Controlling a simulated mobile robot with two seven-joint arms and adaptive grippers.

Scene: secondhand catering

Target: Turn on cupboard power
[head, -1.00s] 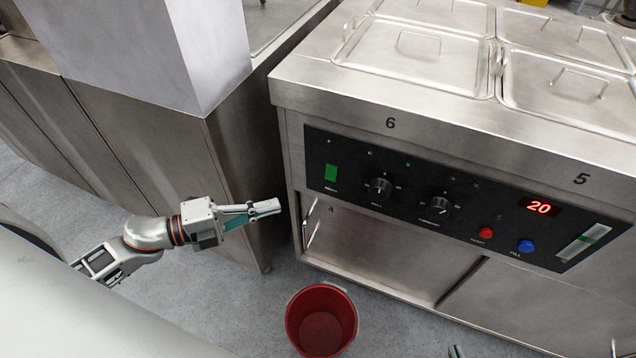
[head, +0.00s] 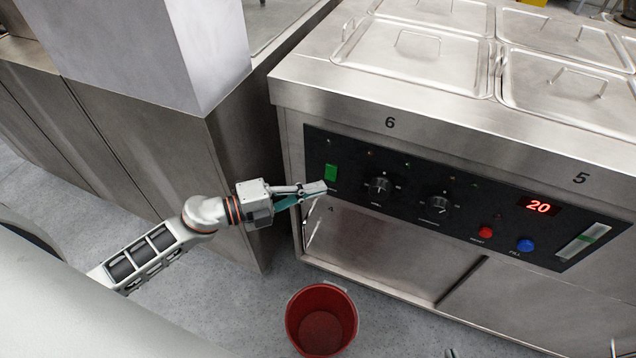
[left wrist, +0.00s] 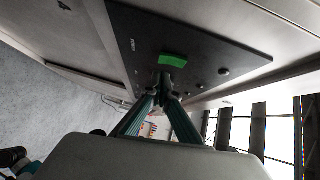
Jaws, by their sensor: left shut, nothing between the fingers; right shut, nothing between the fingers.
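The steel hot cupboard has a black control panel (head: 460,207) on its front. A green rocker switch (head: 331,172) sits at the panel's left end; it also shows in the left wrist view (left wrist: 173,59), just beyond my fingertips. I cannot tell its setting. My left gripper (head: 316,188) is shut and empty, its tips just below and left of the switch in the head view. I cannot tell whether they touch the panel. Two black knobs (head: 378,187), a red button (head: 485,231), a blue button (head: 525,245) and a lit display reading 20 (head: 539,207) lie further right. My right gripper is not clearly visible.
A red bucket (head: 321,318) stands on the floor in front of the cupboard. Sliding doors (head: 390,250) lie under the panel, with a handle at the left. Lidded steel pans (head: 420,55) fill the top. Another steel counter (head: 150,150) stands to the left.

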